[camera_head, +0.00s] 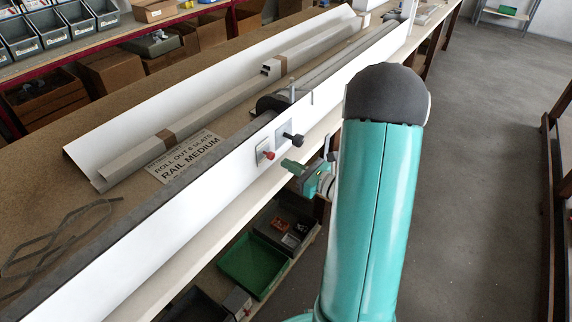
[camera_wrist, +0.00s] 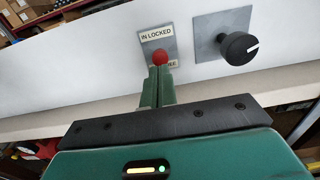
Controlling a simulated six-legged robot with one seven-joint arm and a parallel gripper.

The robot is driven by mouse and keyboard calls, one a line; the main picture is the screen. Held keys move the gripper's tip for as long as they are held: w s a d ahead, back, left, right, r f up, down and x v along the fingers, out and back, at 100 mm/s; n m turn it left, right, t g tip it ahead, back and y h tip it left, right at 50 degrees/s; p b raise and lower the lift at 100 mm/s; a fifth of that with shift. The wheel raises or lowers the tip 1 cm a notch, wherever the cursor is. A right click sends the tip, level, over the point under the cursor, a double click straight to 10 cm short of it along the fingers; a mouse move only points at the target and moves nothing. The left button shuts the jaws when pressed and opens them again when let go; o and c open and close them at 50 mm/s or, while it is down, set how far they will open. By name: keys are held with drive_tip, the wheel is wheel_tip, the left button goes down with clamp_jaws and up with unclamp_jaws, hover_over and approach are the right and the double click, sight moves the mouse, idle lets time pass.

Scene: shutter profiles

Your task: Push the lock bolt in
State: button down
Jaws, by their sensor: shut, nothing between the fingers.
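The lock bolt (camera_wrist: 160,57) has a red round knob and stands out from a small grey plate (camera_wrist: 157,43) labelled "IN LOCKED" on the white rail. Its lower label is partly hidden behind the bolt and my fingers. In the head view the red knob (camera_head: 270,155) shows on the rail's front face. My gripper (camera_wrist: 159,72) is shut and empty, with its fingertips just below the red knob in the wrist view. I cannot tell whether they touch it. In the head view my gripper (camera_head: 290,165) points at the rail, partly hidden by my arm.
A black rotary knob (camera_wrist: 238,48) on a square plate sits right of the bolt. The long white rail (camera_head: 130,255) runs along the workbench edge. Profiles and a "RAIL MEDIUM" sign (camera_head: 187,157) lie behind it. A green bin (camera_head: 253,265) stands below. Floor at right is clear.

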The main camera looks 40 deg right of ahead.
drive_tip(key=v, duration=1)
drive_tip(key=shift+s+d, duration=0.2)
drive_tip(key=shift+s, duration=0.05)
drive_tip(key=s+a+r+n+g+y, duration=0.1)
drive_tip(key=a+r+n+g+y, duration=0.15)
drive_tip(key=a+n+g, duration=0.65)
drive_tip(key=s+a+r+n+g+y, duration=0.2)
drive_tip(key=a+r+n+g, duration=0.2)
drive_tip(key=a+n, duration=0.7)
drive_tip(key=s+a+r+n+t+h, duration=0.1)
drive_tip(key=s+a+r+n+h, duration=0.4)
drive_tip(key=r+n+h, duration=0.4)
drive_tip(key=shift+s+a+n+t+h, duration=0.35)
drive_tip(key=shift+a+n+h, duration=0.35)
drive_tip(key=shift+n, duration=0.9)
drive_tip(key=shift+s, duration=0.1)
